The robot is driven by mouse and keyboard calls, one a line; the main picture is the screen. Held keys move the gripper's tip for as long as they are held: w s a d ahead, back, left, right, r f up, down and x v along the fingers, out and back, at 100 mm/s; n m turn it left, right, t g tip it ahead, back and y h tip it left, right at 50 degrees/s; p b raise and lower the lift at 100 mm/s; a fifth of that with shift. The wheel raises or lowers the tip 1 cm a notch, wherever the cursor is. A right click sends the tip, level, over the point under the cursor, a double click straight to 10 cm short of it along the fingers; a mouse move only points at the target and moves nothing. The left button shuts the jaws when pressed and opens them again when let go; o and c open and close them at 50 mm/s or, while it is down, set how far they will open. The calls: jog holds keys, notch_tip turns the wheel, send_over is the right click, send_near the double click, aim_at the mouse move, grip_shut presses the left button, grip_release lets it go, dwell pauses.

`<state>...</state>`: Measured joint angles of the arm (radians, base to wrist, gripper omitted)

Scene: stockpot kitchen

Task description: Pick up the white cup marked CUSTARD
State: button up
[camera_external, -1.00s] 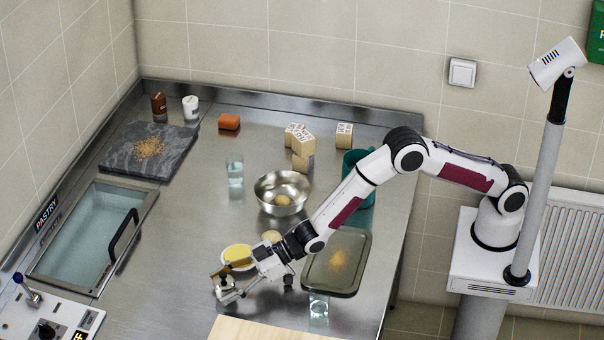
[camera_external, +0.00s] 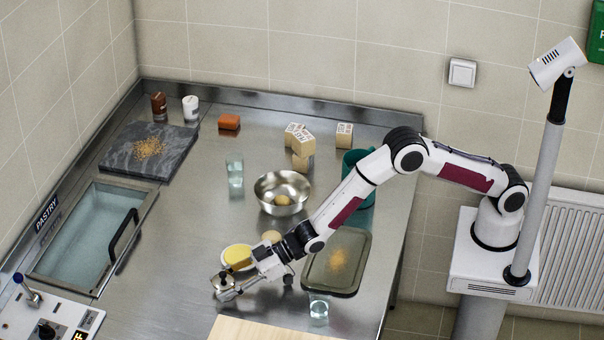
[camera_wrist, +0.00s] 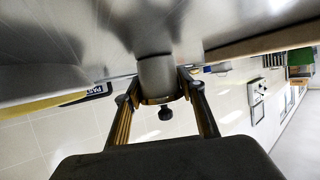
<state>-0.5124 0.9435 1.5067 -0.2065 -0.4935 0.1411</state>
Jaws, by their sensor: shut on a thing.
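My gripper (camera_external: 224,288) is low over the front of the steel counter, shut on a small metal cylinder (camera_external: 221,281) with a dark knob. In the wrist view, the grey cylinder (camera_wrist: 157,74) is between the two fingers, and its knob points down in the picture. A white cup (camera_external: 190,108) with a dark mark stands upright at the back left, far from my gripper. Its lettering is too small to read. A white dish with yellow contents (camera_external: 238,257) is just behind my gripper.
A brown jar (camera_external: 158,106) stands beside the white cup, near a dark slab (camera_external: 120,150). A steel bowl (camera_external: 295,206), a glass (camera_external: 235,172), a tray (camera_external: 318,282) and a wooden board (camera_external: 260,330) surround the arm. The counter's middle left is clear.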

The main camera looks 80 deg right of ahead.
jog(key=shift+r, duration=0.1)
jog(key=shift+r, duration=4.9)
